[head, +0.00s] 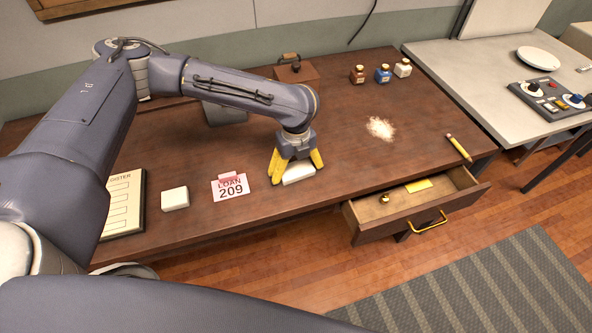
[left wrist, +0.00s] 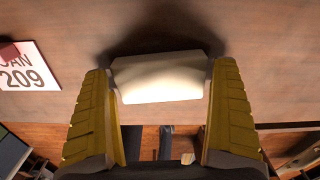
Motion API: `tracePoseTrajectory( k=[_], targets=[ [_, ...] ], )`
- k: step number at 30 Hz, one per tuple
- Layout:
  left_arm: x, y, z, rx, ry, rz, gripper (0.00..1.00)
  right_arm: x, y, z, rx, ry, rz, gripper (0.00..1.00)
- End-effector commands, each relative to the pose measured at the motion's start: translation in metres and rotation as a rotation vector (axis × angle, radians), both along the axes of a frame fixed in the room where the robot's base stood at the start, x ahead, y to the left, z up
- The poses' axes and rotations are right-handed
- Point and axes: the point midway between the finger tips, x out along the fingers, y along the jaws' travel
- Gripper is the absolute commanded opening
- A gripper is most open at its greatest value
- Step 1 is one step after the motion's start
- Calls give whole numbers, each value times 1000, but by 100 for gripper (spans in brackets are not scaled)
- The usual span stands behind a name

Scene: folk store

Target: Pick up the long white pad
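A long white pad (head: 298,174) lies on the brown desk near its front edge, directly under my left gripper (head: 296,177). In the left wrist view the long white pad (left wrist: 160,80) spans almost the whole gap between the yellow fingers of the left gripper (left wrist: 161,76). One finger is at each short end of it. The fingers are spread wide, and I cannot tell whether they touch the pad. A shorter, blockier white pad (head: 175,198) lies farther left on the desk. My right gripper is not in view.
An open drawer (head: 408,217) juts out at the right front. Small bottles (head: 382,74), a wooden box (head: 296,73) and pale powder (head: 380,128) are farther back.

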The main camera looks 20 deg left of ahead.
Motion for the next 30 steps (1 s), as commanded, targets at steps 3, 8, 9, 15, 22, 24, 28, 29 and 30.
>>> tracePoseTrajectory(
  k=[3,8,9,15,22,24,28,29,30],
  targets=[
    [0,0,0,0,0,0,80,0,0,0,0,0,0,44],
    [0,0,0,0,0,0,75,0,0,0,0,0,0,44],
    [0,0,0,0,0,0,75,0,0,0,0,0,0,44],
    [0,0,1,0,0,0,75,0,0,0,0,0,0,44],
    [0,0,11,-1,-1,-1,75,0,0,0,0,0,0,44],
    [1,0,19,0,-3,-1,75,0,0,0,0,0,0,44],
    [1,0,39,0,-4,0,75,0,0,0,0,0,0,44],
    [1,0,45,0,-3,0,75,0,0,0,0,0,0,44],
    [1,0,54,-1,-5,0,75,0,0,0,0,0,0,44]
  ],
)
